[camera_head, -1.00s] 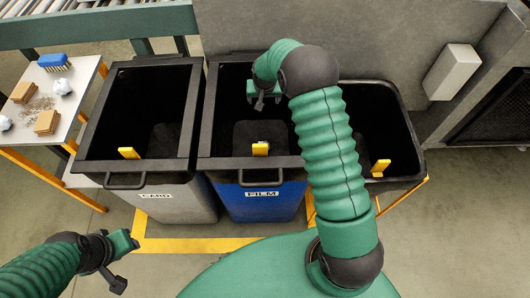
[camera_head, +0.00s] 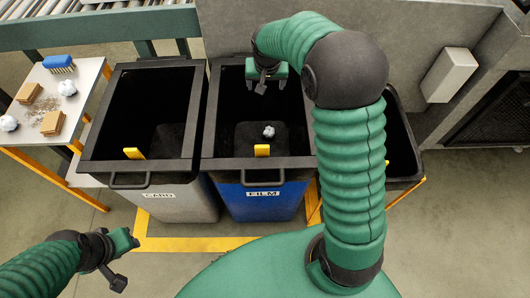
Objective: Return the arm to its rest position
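My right arm reaches up and over the middle bin. Its gripper (camera_head: 266,76) hangs above the back part of the FILM bin (camera_head: 262,164), fingers apart, with nothing seen between them. My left gripper (camera_head: 122,258) is low at the left, above the floor and in front of the CARD bin (camera_head: 150,166). It touches nothing, and its finger gap cannot be made out. A small crumpled pale ball (camera_head: 268,131) shows inside the FILM bin, below my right gripper.
A third dark bin (camera_head: 402,150) stands at the right, partly hidden by my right arm. A side table (camera_head: 82,84) at the left holds a blue brush (camera_head: 58,63), brown blocks (camera_head: 52,123), pale crumpled balls (camera_head: 67,87) and scraps. A roller conveyor (camera_head: 100,24) runs behind.

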